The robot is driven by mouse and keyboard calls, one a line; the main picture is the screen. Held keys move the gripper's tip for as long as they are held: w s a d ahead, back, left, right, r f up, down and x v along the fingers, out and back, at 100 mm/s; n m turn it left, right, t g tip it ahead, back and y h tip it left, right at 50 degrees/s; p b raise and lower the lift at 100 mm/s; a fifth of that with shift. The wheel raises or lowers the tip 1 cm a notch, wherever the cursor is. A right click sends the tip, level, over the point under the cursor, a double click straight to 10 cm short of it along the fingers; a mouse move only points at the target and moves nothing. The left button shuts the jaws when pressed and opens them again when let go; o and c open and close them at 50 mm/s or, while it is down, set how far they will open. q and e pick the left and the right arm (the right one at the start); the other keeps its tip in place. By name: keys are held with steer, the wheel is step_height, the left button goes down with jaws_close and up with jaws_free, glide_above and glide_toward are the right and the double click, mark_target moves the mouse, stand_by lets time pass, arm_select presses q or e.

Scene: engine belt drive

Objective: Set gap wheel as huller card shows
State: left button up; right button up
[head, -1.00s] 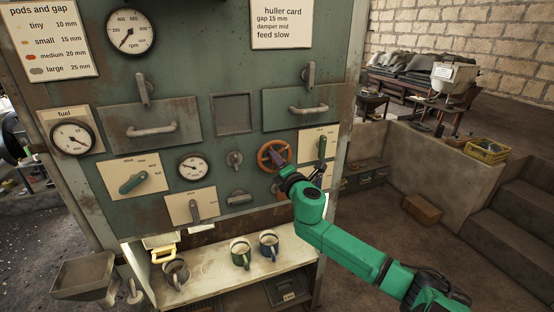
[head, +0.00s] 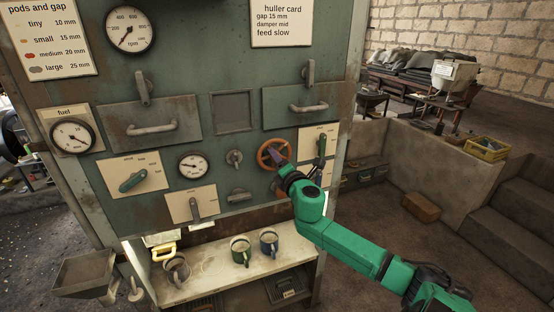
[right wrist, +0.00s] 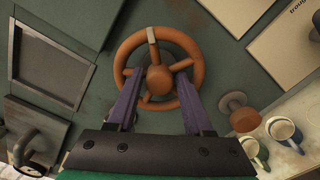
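The gap wheel is an orange-brown spoked handwheel (head: 272,153) on the green machine front; in the right wrist view it (right wrist: 158,42) fills the upper middle, with a pale mark at its top rim. My right gripper (head: 281,158) is at the wheel. In the right wrist view its purple fingers (right wrist: 159,78) stand apart on either side of the hub, with gaps visible; contact with the spokes cannot be told. The huller card (head: 283,22) reads gap 15 mm, damper mid, feed slow. A small dial (head: 193,165) sits left of the wheel; its reading is too small to tell. My left gripper is out of view.
A lever plate (head: 318,143) is close right of the wheel. A small knob (head: 235,158) and a grey handle (head: 239,195) lie to its left. Several mugs, including a green one (head: 241,251), stand on the shelf below. Open floor lies to the right.

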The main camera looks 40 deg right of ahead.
steer(key=b+v, duration=0.2)
steer(key=v, duration=1.2)
steer(key=shift+s+b, duration=0.3)
steer(key=shift+b, duration=0.1)
steer(key=shift+a, duration=0.1)
stand_by(0.6)
